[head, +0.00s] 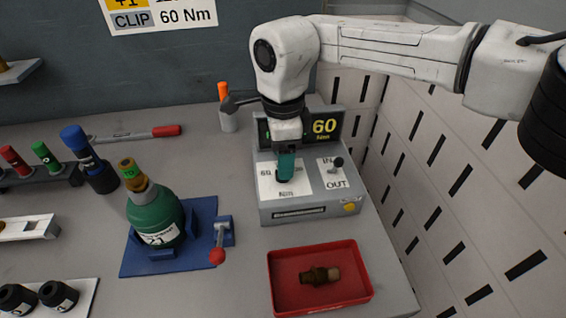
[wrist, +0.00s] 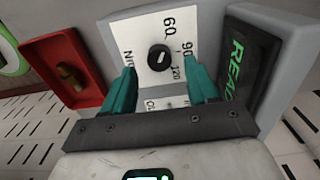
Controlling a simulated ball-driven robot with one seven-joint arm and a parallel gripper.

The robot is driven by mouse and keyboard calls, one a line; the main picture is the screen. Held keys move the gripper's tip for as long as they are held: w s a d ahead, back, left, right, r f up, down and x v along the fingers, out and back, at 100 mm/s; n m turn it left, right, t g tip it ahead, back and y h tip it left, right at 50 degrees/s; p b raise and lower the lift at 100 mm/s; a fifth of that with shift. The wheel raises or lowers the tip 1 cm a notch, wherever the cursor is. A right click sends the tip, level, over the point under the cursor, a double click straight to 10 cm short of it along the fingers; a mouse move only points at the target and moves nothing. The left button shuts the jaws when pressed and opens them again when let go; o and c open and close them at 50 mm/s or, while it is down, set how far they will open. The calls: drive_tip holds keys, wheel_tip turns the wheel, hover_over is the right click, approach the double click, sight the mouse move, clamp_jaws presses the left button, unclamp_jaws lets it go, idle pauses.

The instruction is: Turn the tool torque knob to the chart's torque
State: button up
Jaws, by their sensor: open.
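The torque knob (wrist: 158,58) is a small black dial with a white mark, on a white scale plate (wrist: 142,30) with 60, 90 and 120 visible. My gripper (wrist: 160,71) is open, its teal fingers on either side of the knob and apart from it. In the head view my gripper (head: 286,176) points down over the plate and hides the knob. The tool's grey box (head: 310,205) has a display (head: 325,127) reading 60 Nm in yellow; green READY letters show in the wrist view. The wall chart (head: 160,17) reads CLIP 60 Nm.
A small black lever (head: 337,164) stands on the IN/OUT plate, right of my gripper. A red tray (head: 320,278) with a brass fitting (head: 319,275) is in front. A green bottle (head: 156,218) in a blue stand is left. A slotted white wall (head: 450,190) is right.

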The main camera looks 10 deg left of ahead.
drive_tip(key=shift+f, duration=1.55)
drive_tip(key=c, duration=1)
